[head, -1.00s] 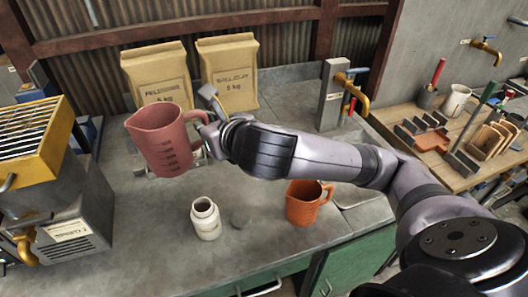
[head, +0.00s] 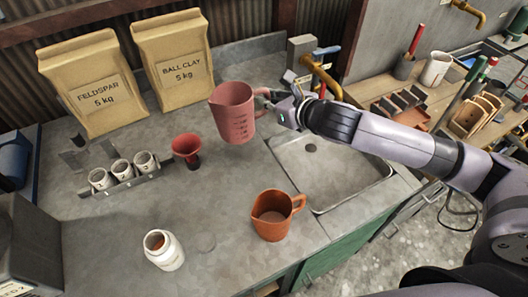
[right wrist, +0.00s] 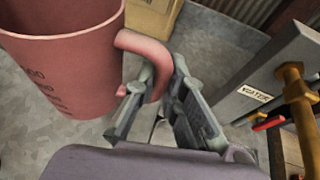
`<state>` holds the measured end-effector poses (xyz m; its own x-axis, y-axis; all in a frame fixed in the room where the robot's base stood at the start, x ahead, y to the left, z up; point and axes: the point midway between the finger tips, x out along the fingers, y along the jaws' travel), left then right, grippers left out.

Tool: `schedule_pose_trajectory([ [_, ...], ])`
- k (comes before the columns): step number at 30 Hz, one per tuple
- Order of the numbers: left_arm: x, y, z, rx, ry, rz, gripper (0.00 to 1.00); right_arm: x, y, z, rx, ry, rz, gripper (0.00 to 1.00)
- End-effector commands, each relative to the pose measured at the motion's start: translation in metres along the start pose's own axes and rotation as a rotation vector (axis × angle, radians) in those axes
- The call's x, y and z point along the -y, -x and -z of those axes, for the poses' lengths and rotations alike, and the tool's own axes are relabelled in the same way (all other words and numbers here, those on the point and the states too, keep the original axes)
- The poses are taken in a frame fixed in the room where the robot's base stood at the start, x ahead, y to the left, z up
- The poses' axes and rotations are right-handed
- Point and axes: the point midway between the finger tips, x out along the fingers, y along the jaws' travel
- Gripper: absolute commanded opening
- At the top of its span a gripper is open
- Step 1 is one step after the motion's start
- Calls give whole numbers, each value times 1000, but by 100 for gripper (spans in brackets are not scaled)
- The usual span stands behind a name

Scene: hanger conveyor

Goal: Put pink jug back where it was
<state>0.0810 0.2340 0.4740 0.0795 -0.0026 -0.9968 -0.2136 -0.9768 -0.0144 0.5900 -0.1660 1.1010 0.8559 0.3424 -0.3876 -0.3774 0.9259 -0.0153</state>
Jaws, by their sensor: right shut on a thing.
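The pink jug (head: 233,113) is held upright above the grey counter, left of the sink, in the head view. My right gripper (head: 279,103) is shut on its handle, at the jug's right side. In the right wrist view the jug (right wrist: 62,62) fills the upper left, with dark markings on its wall, and the gripper's fingers (right wrist: 155,98) close around the handle. The jug's base shows close over the counter; I cannot tell the exact gap. My left gripper is not in view.
An orange jug (head: 277,215), a white jar (head: 163,250), a red funnel (head: 187,148) and a rack (head: 124,188) of small jars stand on the counter. A sink (head: 335,165) with a tap (head: 322,75) lies right. Two bags (head: 92,90) stand behind. Bare counter lies between the jugs.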

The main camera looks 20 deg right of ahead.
Motion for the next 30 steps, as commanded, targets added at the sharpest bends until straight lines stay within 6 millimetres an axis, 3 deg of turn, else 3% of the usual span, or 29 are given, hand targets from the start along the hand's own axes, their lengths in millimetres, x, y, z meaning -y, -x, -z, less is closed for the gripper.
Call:
schedule_pose_trajectory([
  [3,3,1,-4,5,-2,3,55,-2,-12,33,-7,-6,-2,0],
  [12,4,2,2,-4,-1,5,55,-3,-42,102,-4,-5,0,0],
  [18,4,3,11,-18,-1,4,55,-3,-51,122,0,-2,0,0],
  [30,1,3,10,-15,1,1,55,-4,-68,163,0,-2,0,0],
])
